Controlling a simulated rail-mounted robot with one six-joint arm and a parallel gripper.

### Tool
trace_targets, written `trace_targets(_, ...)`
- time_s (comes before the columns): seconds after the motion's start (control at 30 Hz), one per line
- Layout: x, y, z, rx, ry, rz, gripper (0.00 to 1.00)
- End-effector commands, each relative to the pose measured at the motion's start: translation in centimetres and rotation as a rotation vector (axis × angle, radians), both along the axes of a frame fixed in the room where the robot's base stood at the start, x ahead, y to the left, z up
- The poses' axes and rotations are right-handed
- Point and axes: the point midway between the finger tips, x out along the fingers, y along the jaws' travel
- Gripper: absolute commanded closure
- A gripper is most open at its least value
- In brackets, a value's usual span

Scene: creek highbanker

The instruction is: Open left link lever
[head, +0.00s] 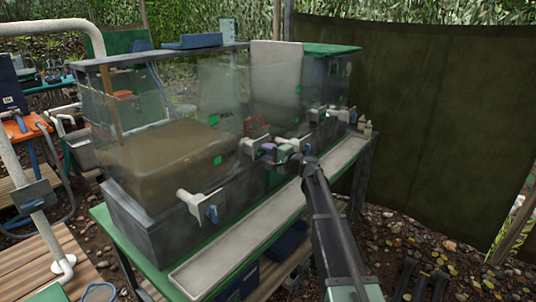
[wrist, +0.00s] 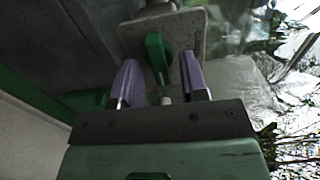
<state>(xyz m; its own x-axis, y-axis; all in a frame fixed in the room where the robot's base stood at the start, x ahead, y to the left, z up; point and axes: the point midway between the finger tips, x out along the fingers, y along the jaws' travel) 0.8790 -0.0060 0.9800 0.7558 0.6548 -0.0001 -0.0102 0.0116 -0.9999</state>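A green lever (wrist: 156,50) shows in the wrist view, on a pale plate (wrist: 187,28) at the top. My gripper (wrist: 159,64) has two purple finger pads standing apart, one on each side of the lever. Its handle lies between the pads, with a visible gap on the right side; contact on the left is unclear. In the head view, my gripper (head: 270,150) is at a pale valve fitting (head: 249,146) on the front of the tank. My gripper and arm hide most of that fitting and its lever there.
A glass-walled tank (head: 165,150) with brown contents stands on a green-edged bench. Another valve with a blue lever (head: 211,213) sticks out at the left front, and more fittings (head: 320,114) are at the right. A long pale trough (head: 235,245) runs along the front below the valves.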

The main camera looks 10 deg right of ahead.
Motion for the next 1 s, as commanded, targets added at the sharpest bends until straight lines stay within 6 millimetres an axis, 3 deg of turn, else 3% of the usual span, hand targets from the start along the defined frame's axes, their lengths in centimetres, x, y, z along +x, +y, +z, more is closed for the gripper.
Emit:
trace_targets(0.23, -0.9, -0.7, 0.0, 0.0, 0.0, -0.001, 0.6)
trace_targets(0.63, -7.6, -6.5, 0.0, 0.0, 0.0, -0.002, 0.6)
trace_targets(1.0, -8.2, -7.1, 0.0, 0.0, 0.0, 0.0, 0.6)
